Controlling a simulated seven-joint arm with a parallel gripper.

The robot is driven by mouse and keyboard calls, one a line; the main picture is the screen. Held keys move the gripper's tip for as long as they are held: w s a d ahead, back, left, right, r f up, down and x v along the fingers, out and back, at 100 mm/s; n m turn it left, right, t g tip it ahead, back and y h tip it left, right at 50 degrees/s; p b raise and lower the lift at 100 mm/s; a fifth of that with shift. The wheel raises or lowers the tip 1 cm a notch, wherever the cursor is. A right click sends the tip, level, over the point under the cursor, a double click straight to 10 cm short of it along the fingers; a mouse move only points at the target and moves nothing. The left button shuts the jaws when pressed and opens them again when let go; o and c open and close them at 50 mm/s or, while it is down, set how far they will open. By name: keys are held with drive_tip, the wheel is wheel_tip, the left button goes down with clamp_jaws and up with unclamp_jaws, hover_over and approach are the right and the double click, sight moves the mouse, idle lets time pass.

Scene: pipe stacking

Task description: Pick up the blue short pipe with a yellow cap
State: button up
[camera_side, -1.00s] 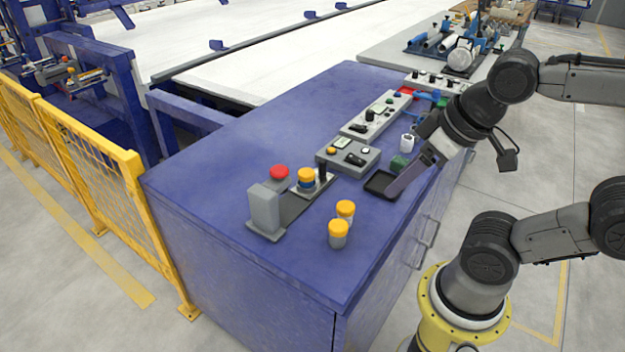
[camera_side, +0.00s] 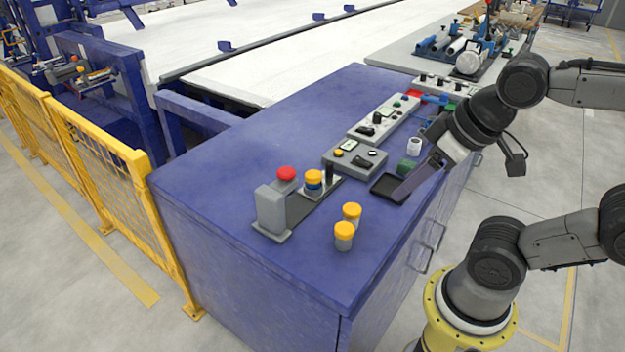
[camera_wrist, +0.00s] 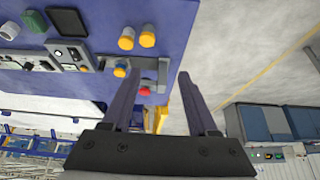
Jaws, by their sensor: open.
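The blue short pipe with a yellow cap (camera_side: 313,183) stands upright on the grey and black fixture, near the red button. It also shows in the wrist view (camera_wrist: 120,70), just left of a finger. Two grey short pipes with yellow caps, one behind (camera_side: 352,216) and one in front (camera_side: 343,238), stand upright on the bare blue cabinet top. My gripper (camera_side: 399,196) hangs over the black tray, right of the blue pipe and apart from it. In the wrist view my gripper (camera_wrist: 157,76) has its two fingers spread, with nothing held between them.
The grey fixture (camera_side: 271,212) with a red button (camera_side: 286,173) rises beside the blue pipe. Control boxes (camera_side: 355,159), a black tray (camera_side: 388,187), a green block (camera_side: 407,167) and a white cup (camera_side: 414,147) lie beyond. The front of the blue cabinet top (camera_side: 300,275) is clear.

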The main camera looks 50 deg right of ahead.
drive_tip(key=shift+o, duration=0.3)
drive_tip(key=o, duration=0.5)
